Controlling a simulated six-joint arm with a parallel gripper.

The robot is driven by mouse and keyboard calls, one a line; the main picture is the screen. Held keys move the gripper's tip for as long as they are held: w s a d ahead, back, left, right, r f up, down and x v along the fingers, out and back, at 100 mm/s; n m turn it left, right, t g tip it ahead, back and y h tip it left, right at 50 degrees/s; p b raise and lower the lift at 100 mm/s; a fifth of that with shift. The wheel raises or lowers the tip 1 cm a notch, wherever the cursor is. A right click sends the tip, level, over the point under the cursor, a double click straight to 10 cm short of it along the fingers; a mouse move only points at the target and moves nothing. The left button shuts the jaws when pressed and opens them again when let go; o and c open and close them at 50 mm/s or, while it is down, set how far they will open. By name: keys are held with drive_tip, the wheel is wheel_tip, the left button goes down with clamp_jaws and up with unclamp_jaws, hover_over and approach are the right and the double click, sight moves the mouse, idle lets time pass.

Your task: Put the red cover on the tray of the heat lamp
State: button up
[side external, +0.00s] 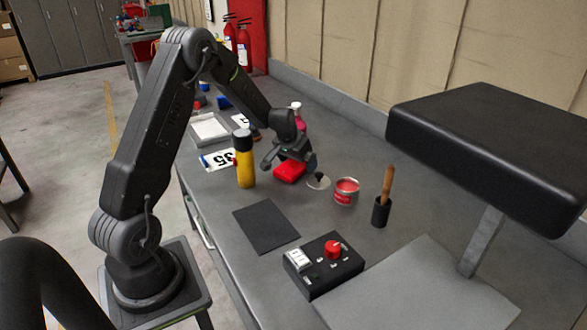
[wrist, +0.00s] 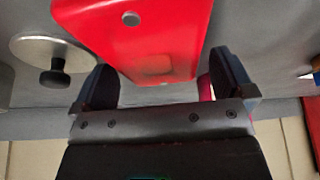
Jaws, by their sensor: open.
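The red cover (side external: 290,171) lies on the grey bench beneath my gripper (side external: 283,160). In the wrist view the red cover (wrist: 150,35) shows as a glossy red piece with a round grey fastener. Its near end lies between the two open fingers of my gripper (wrist: 161,68), with a gap visible on each side. The heat lamp (side external: 490,145) is a black padded-looking head on a grey post at the right. Its flat grey tray (side external: 410,290) lies below the head at the front right, and nothing shows on it.
Beside the cover are a metal lid with a black knob (side external: 319,182), a red tin (side external: 346,191) and a yellow bottle (side external: 244,165). A black cup with a wooden-handled tool (side external: 381,212), a black mat (side external: 265,227) and a control box (side external: 323,267) stand nearer the tray.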

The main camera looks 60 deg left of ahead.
drive_tip(key=shift+f, duration=0.15)
drive_tip(key=shift+c, duration=0.5)
drive_tip(key=c, duration=0.9)
drive_tip(key=shift+c, duration=0.3)
